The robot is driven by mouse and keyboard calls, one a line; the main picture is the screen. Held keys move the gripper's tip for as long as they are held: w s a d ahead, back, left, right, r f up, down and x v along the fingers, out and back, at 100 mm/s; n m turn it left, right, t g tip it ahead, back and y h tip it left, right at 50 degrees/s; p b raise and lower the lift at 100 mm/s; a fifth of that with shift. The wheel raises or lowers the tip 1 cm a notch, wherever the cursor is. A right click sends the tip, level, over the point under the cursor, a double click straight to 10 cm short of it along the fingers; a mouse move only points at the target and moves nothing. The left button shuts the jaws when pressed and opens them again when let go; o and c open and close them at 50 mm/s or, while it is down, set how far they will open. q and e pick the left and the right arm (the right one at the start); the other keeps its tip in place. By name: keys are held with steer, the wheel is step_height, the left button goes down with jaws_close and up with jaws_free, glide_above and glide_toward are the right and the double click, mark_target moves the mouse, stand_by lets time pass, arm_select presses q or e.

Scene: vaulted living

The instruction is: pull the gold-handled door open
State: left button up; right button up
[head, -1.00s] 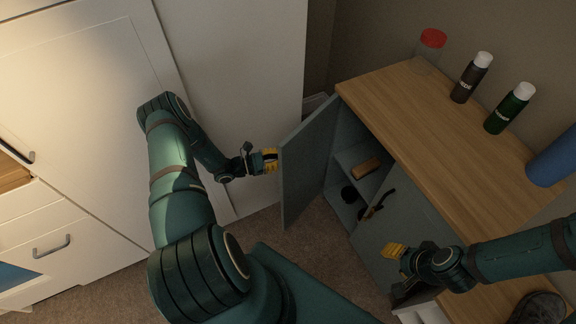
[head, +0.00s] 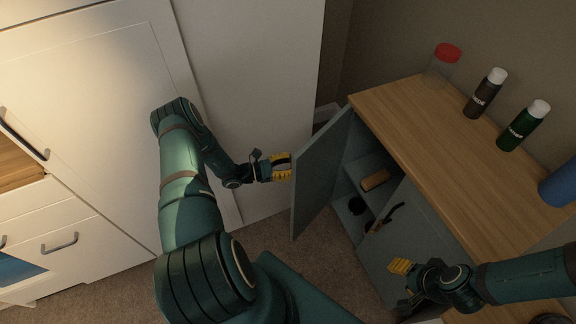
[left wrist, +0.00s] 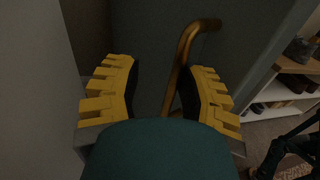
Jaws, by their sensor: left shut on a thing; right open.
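The grey-blue cabinet door (head: 318,178) stands swung out from its cabinet, with the shelves behind it in view. Its curved gold handle (left wrist: 184,62) shows in the left wrist view between the yellow fingers of my left gripper (left wrist: 163,85). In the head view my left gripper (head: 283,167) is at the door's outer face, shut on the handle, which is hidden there. My right gripper (head: 402,284) is open and empty, in front of the cabinet's other door (head: 400,232), which is closed and has a dark curved handle (head: 385,218).
The wooden cabinet top (head: 440,150) holds a red-lidded jar (head: 443,66), two white-capped bottles (head: 485,94) and a blue cylinder (head: 562,185). A brown item (head: 375,180) lies inside the cabinet. A tall white cupboard (head: 255,90) stands close on the left. Carpet (head: 320,262) below is clear.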

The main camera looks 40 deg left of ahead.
arm_select(q)
steer(key=shift+a, duration=0.1)
steer(key=v, duration=1.2)
